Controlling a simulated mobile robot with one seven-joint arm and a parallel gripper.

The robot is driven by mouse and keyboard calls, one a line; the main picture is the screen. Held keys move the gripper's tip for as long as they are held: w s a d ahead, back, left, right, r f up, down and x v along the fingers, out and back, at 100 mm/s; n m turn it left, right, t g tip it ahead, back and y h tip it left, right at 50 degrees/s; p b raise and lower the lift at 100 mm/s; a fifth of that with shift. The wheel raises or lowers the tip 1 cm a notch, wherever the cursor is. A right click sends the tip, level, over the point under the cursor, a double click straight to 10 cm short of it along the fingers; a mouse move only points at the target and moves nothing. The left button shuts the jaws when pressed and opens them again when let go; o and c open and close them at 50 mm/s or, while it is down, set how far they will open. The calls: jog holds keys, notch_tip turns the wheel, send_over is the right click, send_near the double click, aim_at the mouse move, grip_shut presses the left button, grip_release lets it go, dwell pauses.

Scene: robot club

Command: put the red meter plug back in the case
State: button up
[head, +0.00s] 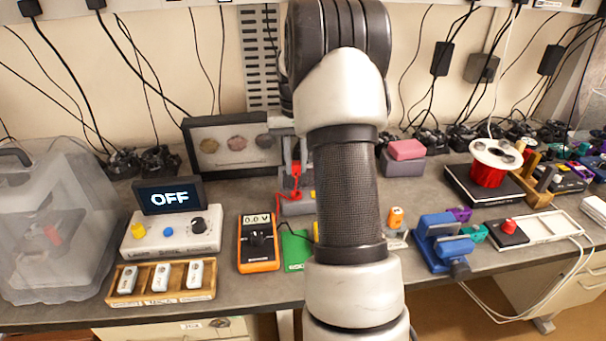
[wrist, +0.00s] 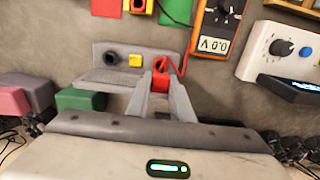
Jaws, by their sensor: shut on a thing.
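My gripper (wrist: 161,82) is shut on the red meter plug (wrist: 160,79), with a red lead looping from it. In the head view, my gripper (head: 296,168) and the plug (head: 297,171) are just left of my arm. The plug is over or at a grey block (wrist: 110,78) with a dark round socket and a yellow button; I cannot tell whether it touches. The orange multimeter (head: 259,243) reads 0.0 V. A clear case (head: 58,270) with a dark handle stands at far left, with a red thing visible through its wall. Its opening is unclear.
A control box with an OFF screen (head: 170,198) and a wooden tray (head: 160,292) stand near the clear case. A framed display (head: 215,155) is behind. A green board (head: 296,252) lies beside the multimeter. Blue clamp (head: 440,243) and red spool (head: 489,174) are right.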

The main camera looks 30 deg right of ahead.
aim_at(296, 177)
jog(key=shift+f+b, duration=2.1)
jog(key=shift+f, duration=0.45)
jog(key=shift+f+p, duration=0.15)
jog(key=shift+p, duration=0.3)
jog(key=shift+f, duration=0.8)
dwell(1.3)
jog(key=o, duration=1.1)
jog(key=shift+c, duration=0.2)
notch_tip(296, 177, up, 18)
jog(key=p, duration=0.2)
jog(key=shift+f, duration=0.25)
jog(key=shift+s+f, duration=0.1)
jog(key=shift+s, duration=0.05)
